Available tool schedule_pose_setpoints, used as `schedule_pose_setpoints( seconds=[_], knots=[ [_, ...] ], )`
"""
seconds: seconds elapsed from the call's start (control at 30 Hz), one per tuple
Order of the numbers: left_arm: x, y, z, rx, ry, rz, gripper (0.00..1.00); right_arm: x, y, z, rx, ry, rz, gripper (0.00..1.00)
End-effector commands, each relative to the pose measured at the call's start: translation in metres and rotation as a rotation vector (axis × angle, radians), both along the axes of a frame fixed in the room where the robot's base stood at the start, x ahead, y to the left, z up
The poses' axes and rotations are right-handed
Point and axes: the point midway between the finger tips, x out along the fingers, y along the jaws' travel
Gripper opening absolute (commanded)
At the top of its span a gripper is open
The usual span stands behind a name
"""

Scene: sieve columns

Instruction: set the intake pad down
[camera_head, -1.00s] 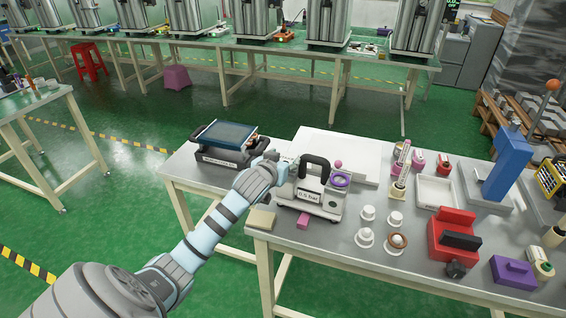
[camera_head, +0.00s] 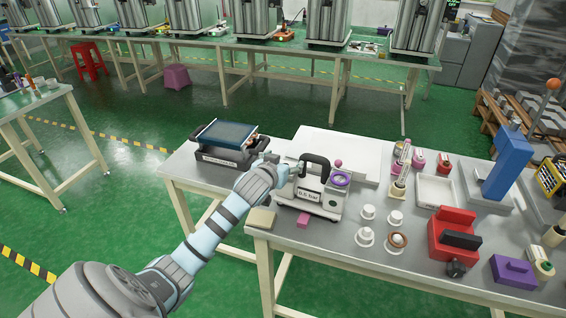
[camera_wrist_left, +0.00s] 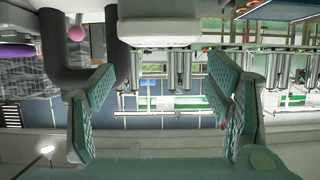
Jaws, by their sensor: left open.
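My left gripper (camera_head: 284,163) is at the left side of a white press-like unit (camera_head: 335,210) with a black arched handle (camera_head: 318,163) and a pressure label. In the left wrist view, its two green ribbed fingers stand wide apart, and the gap between them (camera_wrist_left: 163,88) is empty. The black handle (camera_wrist_left: 48,55) lies beyond the left finger there. I cannot tell for certain which thing is the intake pad. A tan block (camera_head: 260,220) and a pink block (camera_head: 303,219) lie at the table's front edge. My right gripper is not in view.
A dark blue-topped tray unit (camera_head: 225,134) stands left of the gripper. Several white cups (camera_head: 366,236), a red clamp-like unit (camera_head: 450,232), a purple block (camera_head: 513,270) and a white tray (camera_head: 436,191) stand to the right. A flat white board (camera_head: 340,147) lies behind the unit.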

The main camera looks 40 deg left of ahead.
Motion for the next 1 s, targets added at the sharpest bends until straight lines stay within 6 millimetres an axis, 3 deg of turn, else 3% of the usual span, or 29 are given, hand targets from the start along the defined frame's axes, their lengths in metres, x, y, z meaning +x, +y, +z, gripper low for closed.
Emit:
schedule_pose_setpoints(
  seconds=[0.23, 0.5, 0.63, 1.0],
  knots=[
    [-0.003, -0.001, 0.016, 0.002, 0.000, -0.001, 0.72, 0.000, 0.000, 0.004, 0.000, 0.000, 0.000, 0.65],
    [-0.071, -0.025, 0.046, 0.006, 0.002, -0.003, 0.72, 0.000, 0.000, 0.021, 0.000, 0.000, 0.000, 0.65],
    [-0.094, -0.033, 0.055, 0.003, 0.001, -0.001, 0.72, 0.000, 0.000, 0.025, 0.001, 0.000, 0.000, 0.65],
    [-0.104, -0.037, 0.058, -0.001, 0.000, 0.000, 0.72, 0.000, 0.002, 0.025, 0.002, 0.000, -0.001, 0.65]
  ],
)
